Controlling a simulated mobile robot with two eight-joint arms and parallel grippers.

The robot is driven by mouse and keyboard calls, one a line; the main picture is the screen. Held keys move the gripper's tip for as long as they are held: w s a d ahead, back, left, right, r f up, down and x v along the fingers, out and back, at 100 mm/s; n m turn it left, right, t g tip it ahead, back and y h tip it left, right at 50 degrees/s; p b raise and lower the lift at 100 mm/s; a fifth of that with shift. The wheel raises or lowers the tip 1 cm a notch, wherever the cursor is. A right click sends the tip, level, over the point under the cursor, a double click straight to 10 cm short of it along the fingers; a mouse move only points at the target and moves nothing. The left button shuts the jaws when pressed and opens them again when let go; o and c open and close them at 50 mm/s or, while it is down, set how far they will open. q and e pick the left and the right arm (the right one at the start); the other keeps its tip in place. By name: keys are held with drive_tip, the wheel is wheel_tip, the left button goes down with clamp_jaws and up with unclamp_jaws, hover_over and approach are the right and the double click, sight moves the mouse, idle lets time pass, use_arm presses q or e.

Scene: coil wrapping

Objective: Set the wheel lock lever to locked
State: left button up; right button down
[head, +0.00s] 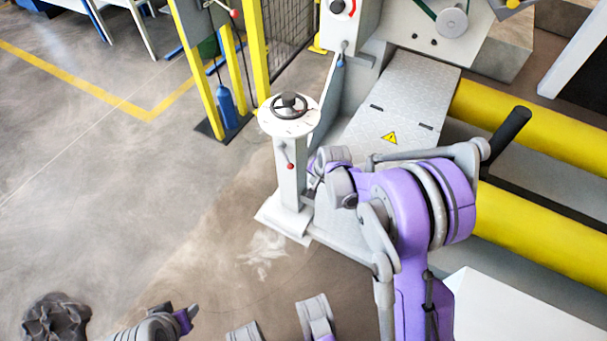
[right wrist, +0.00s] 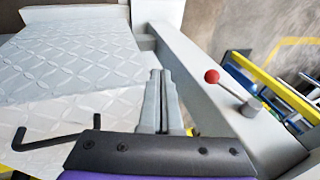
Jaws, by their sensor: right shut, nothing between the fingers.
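The lock lever (head: 287,155) is a short grey rod with a red knob on the side of a pale pedestal (head: 291,190), below a dark handwheel (head: 289,106). In the head view its knob end hangs down. In the right wrist view the lever (right wrist: 230,91) runs from its round grey hub to the red knob at upper left. My right gripper (head: 314,184) is beside the pedestal, right of and below the knob. In the right wrist view its fingers (right wrist: 160,88) are shut and empty, left of the knob and apart from it.
A grey tread plate (head: 398,105) with a warning sign lies right of the pedestal. Yellow rollers (head: 530,115) lie farther right. A yellow post frame (head: 229,80) with a blue cylinder (head: 226,102) stands behind. The floor left of the pedestal is open.

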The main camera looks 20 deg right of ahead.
drive_tip(key=s+d+r, duration=0.2)
drive_tip(key=s, duration=0.2)
drive_tip(key=n+t+y+p, duration=0.1)
drive_tip(key=y+p, duration=0.3)
drive_tip(key=y, duration=0.3)
approach(291, 165)
drive_tip(key=b+x, duration=0.3)
drive_tip(key=x, duration=0.3)
drive_tip(key=shift+f, duration=0.45)
drive_tip(key=shift+w, duration=0.1)
drive_tip(key=shift+f, duration=0.2)
drive_tip(key=shift+w+d+b+x, duration=0.1)
drive_tip(key=shift+b+x, duration=0.35)
drive_tip(key=shift+x, duration=0.3)
drive_tip(key=shift+w+d+b+x, duration=0.15)
drive_tip(key=shift+b+x, duration=0.3)
drive_tip(key=shift+x, duration=0.25)
drive_tip(key=shift+w+d+b+x, duration=0.1)
drive_tip(key=shift+b+x, duration=0.35)
drive_tip(key=shift+x, duration=0.3)
drive_tip(key=shift+f, duration=0.1)
